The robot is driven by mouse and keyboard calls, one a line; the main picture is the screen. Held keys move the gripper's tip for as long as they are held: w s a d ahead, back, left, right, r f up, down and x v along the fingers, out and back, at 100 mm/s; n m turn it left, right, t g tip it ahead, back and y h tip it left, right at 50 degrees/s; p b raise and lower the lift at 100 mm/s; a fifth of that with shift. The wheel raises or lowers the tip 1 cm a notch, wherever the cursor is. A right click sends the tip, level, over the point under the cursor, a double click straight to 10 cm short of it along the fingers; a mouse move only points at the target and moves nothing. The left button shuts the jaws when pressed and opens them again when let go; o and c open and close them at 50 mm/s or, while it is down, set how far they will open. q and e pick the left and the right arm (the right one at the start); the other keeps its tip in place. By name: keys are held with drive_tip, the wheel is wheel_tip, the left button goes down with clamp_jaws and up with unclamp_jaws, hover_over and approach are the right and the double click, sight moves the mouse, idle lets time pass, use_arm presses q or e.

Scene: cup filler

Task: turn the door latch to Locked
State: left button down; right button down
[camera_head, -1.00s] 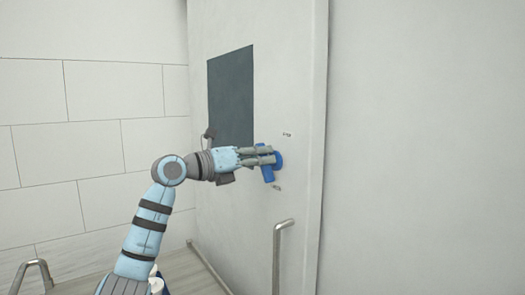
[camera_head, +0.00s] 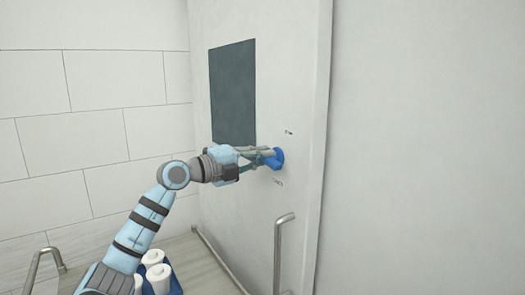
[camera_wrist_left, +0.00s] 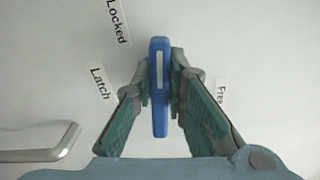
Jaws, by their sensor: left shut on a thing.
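The blue door latch (camera_head: 277,158) sits on the white door (camera_head: 290,80). In the left wrist view the latch handle (camera_wrist_left: 159,120) is a blue bar with a white mark, upright in the picture. My left gripper (camera_head: 265,155) is shut on the handle, with a finger on each side (camera_wrist_left: 160,75). A "Locked" label (camera_wrist_left: 118,20) is at upper left, a "Latch" label (camera_wrist_left: 100,83) at left and a label reading "Fre", partly hidden, (camera_wrist_left: 221,92) at right. The white mark points at none of them squarely. My right gripper is not in view.
A metal bar handle (camera_head: 280,250) stands out below the latch. A dark panel (camera_head: 232,92) is set in the door. White cups (camera_head: 158,275) stand in a blue tray at the lower left, near another metal bar (camera_head: 45,262).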

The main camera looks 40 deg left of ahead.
use_arm(q)
drive_tip(key=shift+n+p, duration=0.5)
drive_tip(key=shift+n, duration=0.4)
drive_tip(key=shift+f, duration=0.1)
drive_tip(key=c, duration=1.6)
unclamp_jaws()
wheel_tip(320, 180, up, 10)
drive_tip(key=shift+f, duration=0.1)
drive_tip(key=shift+s+d+r, duration=0.1)
drive_tip(key=shift+s+r, duration=0.05)
drive_tip(key=shift+r, duration=0.05)
